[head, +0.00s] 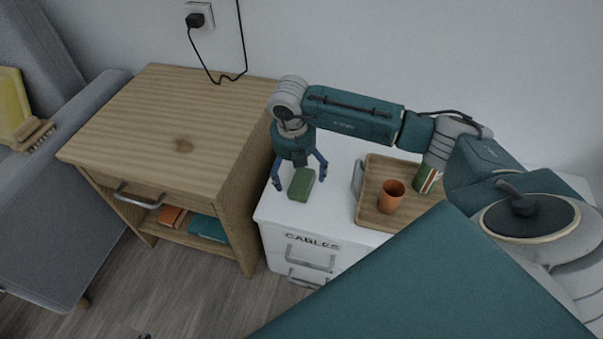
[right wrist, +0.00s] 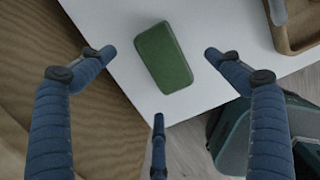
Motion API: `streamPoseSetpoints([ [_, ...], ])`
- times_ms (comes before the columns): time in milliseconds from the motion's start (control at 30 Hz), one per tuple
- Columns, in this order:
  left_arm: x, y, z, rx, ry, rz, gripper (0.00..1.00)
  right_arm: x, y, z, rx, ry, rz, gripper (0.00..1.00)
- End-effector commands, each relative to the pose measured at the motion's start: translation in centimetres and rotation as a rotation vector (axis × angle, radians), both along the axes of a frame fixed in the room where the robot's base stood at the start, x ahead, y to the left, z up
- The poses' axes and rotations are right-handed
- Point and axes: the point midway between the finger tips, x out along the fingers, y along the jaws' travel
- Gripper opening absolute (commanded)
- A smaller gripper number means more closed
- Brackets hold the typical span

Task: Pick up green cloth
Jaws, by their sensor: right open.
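The green cloth (head: 301,184) is a small folded block lying on top of the white drawer unit (head: 273,212), near its left front corner. In the right wrist view the cloth (right wrist: 163,58) lies on the white surface, between and beyond the open fingers. My right gripper (head: 299,181) points down above the cloth, its blue fingers spread to either side of it. In the right wrist view my right gripper (right wrist: 158,52) is open and empty, and a third finger shows at the bottom. My left gripper is not in view.
A wooden tray (head: 371,177) with an orange cup (head: 391,197) and a striped can (head: 427,178) stands right of the cloth. A wooden cabinet (head: 185,110) stands close on the left. A wall outlet with a plugged cable (head: 199,17) is behind.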

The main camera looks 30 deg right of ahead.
Motion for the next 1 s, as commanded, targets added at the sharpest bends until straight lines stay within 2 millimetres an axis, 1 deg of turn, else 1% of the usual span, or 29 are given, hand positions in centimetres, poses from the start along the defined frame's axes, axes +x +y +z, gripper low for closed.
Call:
streamPoseSetpoints([
  [167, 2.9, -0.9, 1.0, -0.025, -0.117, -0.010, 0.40, 0.3, 0.0, -1.8, 0.000, 0.003, -0.001, 0.91],
  [300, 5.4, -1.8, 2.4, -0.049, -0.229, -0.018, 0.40, 0.6, 0.0, -3.2, 0.000, 0.003, -0.001, 0.91],
  [400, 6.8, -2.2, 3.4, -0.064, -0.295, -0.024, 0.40, 0.7, -0.1, -4.1, 0.001, 0.002, 0.000, 0.91],
  [500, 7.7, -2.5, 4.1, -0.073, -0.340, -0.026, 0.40, 0.7, -0.2, -4.7, 0.000, 0.001, 0.000, 0.91],
  [600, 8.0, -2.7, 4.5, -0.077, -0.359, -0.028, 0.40, 0.8, -0.3, -4.9, 0.001, 0.001, 0.000, 0.91],
  [833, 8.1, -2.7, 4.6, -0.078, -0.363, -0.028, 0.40, 0.8, -0.3, -4.9, 0.001, 0.001, 0.000, 0.91],
  [967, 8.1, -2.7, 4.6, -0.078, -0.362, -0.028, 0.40, 0.8, -0.3, -4.9, 0.001, 0.001, 0.000, 0.65],
  [1000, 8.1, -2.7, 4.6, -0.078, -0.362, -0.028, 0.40, 0.8, -0.3, -4.9, 0.001, 0.001, 0.000, 0.57],
])
